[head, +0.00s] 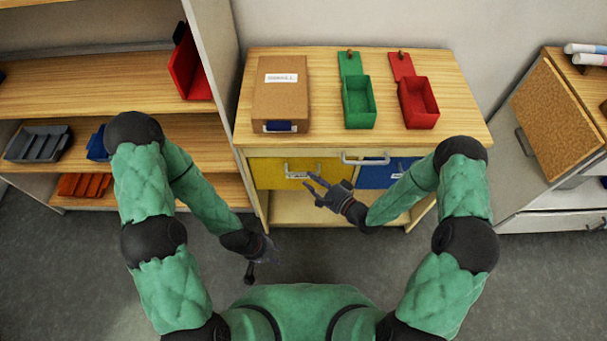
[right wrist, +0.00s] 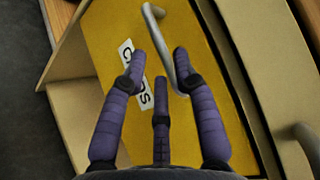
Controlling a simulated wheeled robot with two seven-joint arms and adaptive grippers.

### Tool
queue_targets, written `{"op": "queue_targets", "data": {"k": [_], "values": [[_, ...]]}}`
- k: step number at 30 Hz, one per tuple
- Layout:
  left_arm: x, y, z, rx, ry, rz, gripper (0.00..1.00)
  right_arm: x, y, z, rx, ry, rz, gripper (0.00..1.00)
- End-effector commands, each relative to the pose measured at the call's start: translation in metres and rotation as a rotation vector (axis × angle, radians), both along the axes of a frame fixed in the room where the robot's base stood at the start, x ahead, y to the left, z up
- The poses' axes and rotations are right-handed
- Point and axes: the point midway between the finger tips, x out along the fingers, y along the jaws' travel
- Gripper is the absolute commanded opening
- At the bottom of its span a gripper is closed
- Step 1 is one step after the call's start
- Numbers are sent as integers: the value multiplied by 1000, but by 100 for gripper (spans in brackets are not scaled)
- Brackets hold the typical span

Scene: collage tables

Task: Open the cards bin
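The cards bin is the yellow front (head: 268,173) under the tabletop, left of a blue one. Its label, partly covered by a finger, and its metal handle (right wrist: 153,22) show in the right wrist view, on the yellow face (right wrist: 105,35). My right gripper (head: 318,186) is in front of the bin, fingers spread and empty. In the right wrist view its fingertips (right wrist: 160,58) are spread around the line of the handle; contact cannot be told. The bin looks closed. My left gripper (head: 262,272) hangs low over the floor, away from the bin; its fingers are dark and unclear.
On the tabletop (head: 330,70) are a cardboard box (head: 281,100), an open green box (head: 358,102) and an open red box (head: 418,103). Shelves stand left.

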Motion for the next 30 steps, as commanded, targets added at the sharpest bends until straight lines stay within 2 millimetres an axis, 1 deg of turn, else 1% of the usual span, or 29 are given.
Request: {"op": "queue_targets", "data": {"k": [1,3,9,14,21,23,24,25,30], "values": [[0,0,-4,0,0,0,40,6,8,-3,-1,-1,3,30],[0,0,-7,0,0,0,40,13,15,-5,0,-2,3,30],[0,0,-12,0,0,0,40,28,29,-7,0,-1,1,30],[0,0,-13,0,-1,0,40,32,33,-7,-1,1,-1,30],[0,0,-12,0,-1,0,40,32,33,-7,-1,1,-1,30],[0,0,-12,0,-1,0,40,32,33,-7,-1,1,-1,13],[0,0,-12,0,-1,0,40,32,33,-7,-1,1,-1,1],[0,0,-12,0,-1,0,40,32,33,-7,-1,1,-1,0],[0,0,-12,0,-1,0,40,32,33,-7,0,1,-1,0]]}}
